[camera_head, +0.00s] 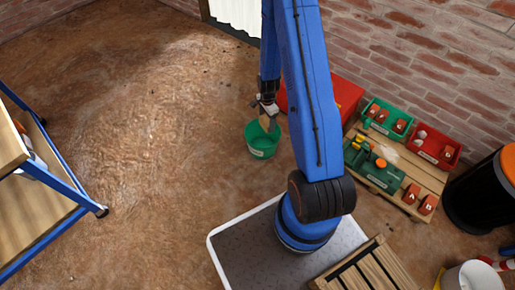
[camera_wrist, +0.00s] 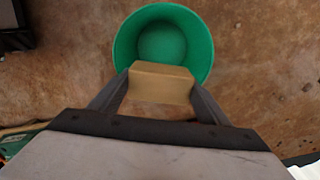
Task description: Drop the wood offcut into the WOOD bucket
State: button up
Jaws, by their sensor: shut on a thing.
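My gripper (camera_head: 267,110) is shut on the wood offcut, a tan block that shows between the fingers in the wrist view (camera_wrist: 161,84). A green round bucket (camera_head: 257,146) stands on the floor below the gripper. It has a pale label on its side, too small to read. In the wrist view the bucket (camera_wrist: 121,45) opens just beyond the offcut, and the block overlaps its near rim. The inside that shows looks empty; the near part is hidden by the block. The exact height of the block above the rim cannot be told.
A red box (camera_head: 345,95) stands behind my arm. To its right a wooden pallet (camera_head: 432,176) carries green and red bins and a green case. A black bin with an orange lid (camera_head: 483,195) stands far right. A blue-framed cart (camera_head: 62,178) is at left. The floor between is clear.

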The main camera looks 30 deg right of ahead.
jog(key=shift+f, duration=2.75)
jog(key=o, duration=1.2)
jog(key=shift+r, duration=0.15)
notch_tip(320, 180, up, 17)
jog(key=shift+r, duration=0.1)
